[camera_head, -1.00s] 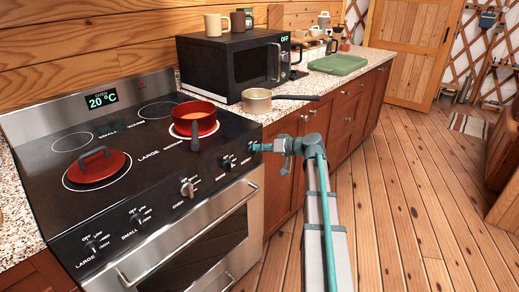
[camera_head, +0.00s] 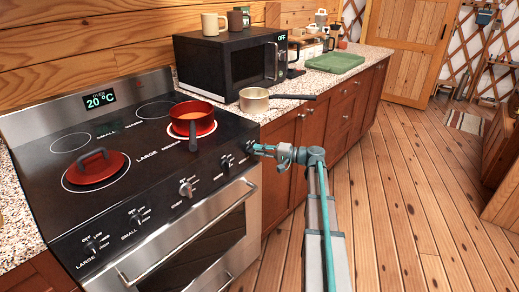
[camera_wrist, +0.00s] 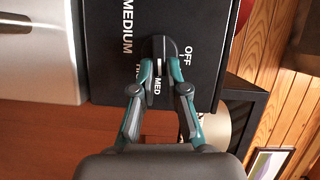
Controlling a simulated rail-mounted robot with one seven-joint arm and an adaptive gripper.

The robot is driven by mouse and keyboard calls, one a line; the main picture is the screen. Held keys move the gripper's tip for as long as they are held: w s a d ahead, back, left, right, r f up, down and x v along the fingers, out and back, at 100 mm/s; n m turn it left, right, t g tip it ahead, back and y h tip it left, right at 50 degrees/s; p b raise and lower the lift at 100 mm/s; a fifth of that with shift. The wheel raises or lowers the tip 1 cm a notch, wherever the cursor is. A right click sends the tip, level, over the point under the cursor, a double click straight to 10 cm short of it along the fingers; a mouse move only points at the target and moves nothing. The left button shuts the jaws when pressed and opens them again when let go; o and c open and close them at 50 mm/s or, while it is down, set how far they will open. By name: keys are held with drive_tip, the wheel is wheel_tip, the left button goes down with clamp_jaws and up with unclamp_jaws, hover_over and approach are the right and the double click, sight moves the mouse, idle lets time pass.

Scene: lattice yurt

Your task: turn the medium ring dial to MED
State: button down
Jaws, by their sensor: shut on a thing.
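The medium ring dial (camera_wrist: 158,48) is a dark knob on the black front panel of the stove (camera_head: 137,180). In the wrist view the word MEDIUM stands to its left, OFF to its right, and MED just below it, between my fingers. A pale mark on the knob appears on the side toward MED. My gripper (camera_wrist: 159,70) is shut on the dial, one finger on each side. In the head view my gripper (camera_head: 254,147) reaches the right end of the panel and mostly hides this dial.
Other dials run left along the panel, above the oven handle (camera_head: 190,232). A saucepan (camera_head: 254,101) sits on the counter by the microwave (camera_head: 230,65). The floor at right is open.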

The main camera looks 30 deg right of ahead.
drive_tip(key=shift+f+m, duration=0.15)
drive_tip(key=shift+m, duration=0.35)
drive_tip(key=c, duration=1.2)
unclamp_jaws()
drive_tip(key=v, duration=1.2)
drive_tip(key=shift+f, duration=0.25)
drive_tip(key=shift+w, duration=0.1)
